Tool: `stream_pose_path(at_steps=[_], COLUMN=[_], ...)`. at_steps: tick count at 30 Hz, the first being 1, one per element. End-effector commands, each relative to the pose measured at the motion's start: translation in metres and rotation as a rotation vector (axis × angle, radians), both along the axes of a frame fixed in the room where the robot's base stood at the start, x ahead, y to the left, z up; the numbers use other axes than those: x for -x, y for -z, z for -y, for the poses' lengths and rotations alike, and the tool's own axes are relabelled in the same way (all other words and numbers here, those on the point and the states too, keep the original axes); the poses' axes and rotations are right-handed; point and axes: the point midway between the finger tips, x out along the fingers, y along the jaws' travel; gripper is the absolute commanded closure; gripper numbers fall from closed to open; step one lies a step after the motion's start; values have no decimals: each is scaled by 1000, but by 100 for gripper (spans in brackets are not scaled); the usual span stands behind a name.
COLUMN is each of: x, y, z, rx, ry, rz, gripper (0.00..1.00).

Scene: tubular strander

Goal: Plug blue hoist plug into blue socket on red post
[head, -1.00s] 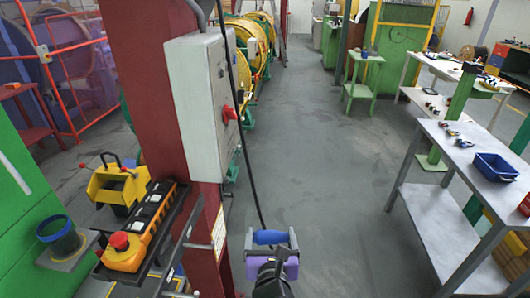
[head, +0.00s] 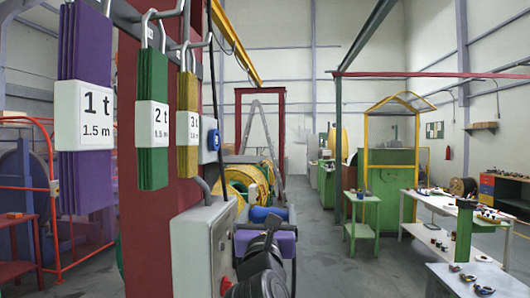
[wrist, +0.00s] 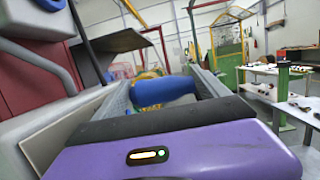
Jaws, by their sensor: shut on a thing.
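The blue hoist plug (head: 262,213) is between the fingers of my gripper (head: 264,217), held level with the upper part of the grey control box. In the wrist view, my gripper (wrist: 165,92) is shut on the blue plug (wrist: 163,93), which lies across between the two grey fingers. The blue socket (head: 213,139) sits in a light grey housing on the red post (head: 188,75), above and left of the plug. Part of the socket shows at the top left of the wrist view (wrist: 54,3). Plug and socket are apart. The plug's far end is hidden.
The grey control box (head: 202,250) with a red switch stands close left of my gripper. Purple (head: 85,50), green (head: 152,75) and yellow (head: 187,90) slings with tags hang left of the socket. Worktables (head: 440,235) stand at right; the aisle between is clear.

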Motion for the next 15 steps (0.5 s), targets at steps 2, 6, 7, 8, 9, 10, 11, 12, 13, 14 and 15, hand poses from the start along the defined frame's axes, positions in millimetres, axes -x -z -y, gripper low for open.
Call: stream_pose_path(at_steps=[2, 6, 7, 8, 9, 10, 11, 12, 13, 14, 15], x=[-4, -5, -5, -5, -4, -4, -3, -2, -2, -2, -2], y=[-50, -112, -123, -133, -144, -151, -158, -165, -168, -171, -174], z=[1, -2, -2, -3, -5, -5, -6, -6, -7, -7, -8], rx=[0, 0, 1, 1, 2, 2, 2, 2, 2, 2, 2], ry=[16, 33, 35, 35, 38, 38, 39, 40, 40, 40, 40], rz=[44, 97, 106, 115, 123, 129, 134, 139, 142, 144, 146], gripper=[61, 61, 61, 61, 61, 61, 61, 61, 61, 61, 61])
